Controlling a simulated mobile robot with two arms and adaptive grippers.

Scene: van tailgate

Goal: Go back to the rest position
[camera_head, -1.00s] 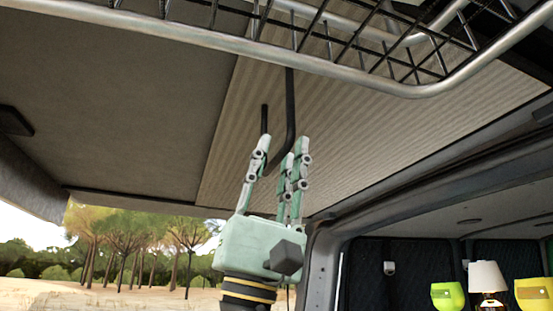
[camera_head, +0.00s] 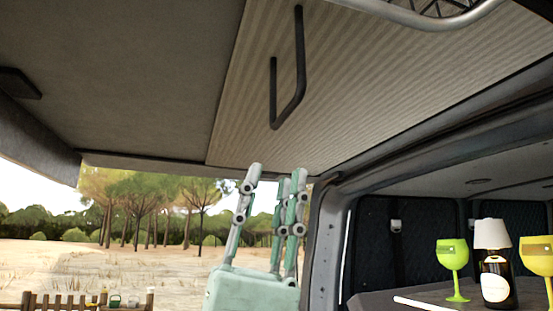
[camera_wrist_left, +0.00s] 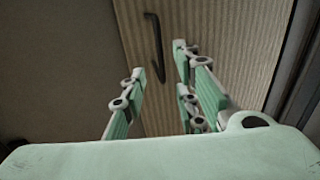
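My left gripper (camera_head: 268,178) points upward in the head view, pale green with grey joints. Its fingers are spread apart with nothing between them. Above it, a dark bent handle (camera_head: 301,70) hangs from the ribbed panel (camera_head: 345,95) under the raised tailgate. The gripper is below the handle and apart from it. In the left wrist view the open fingers (camera_wrist_left: 158,78) also show, with the handle (camera_wrist_left: 157,45) beyond them. My right gripper is not in view.
The van's door frame (camera_head: 325,235) stands close to the right of my left gripper. Inside, a green glass (camera_head: 453,256), a lamp-topped bottle (camera_head: 495,275) and a yellow glass (camera_head: 538,257) stand on a dark surface. A metal rack (camera_head: 425,12) is overhead. Open ground lies left.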

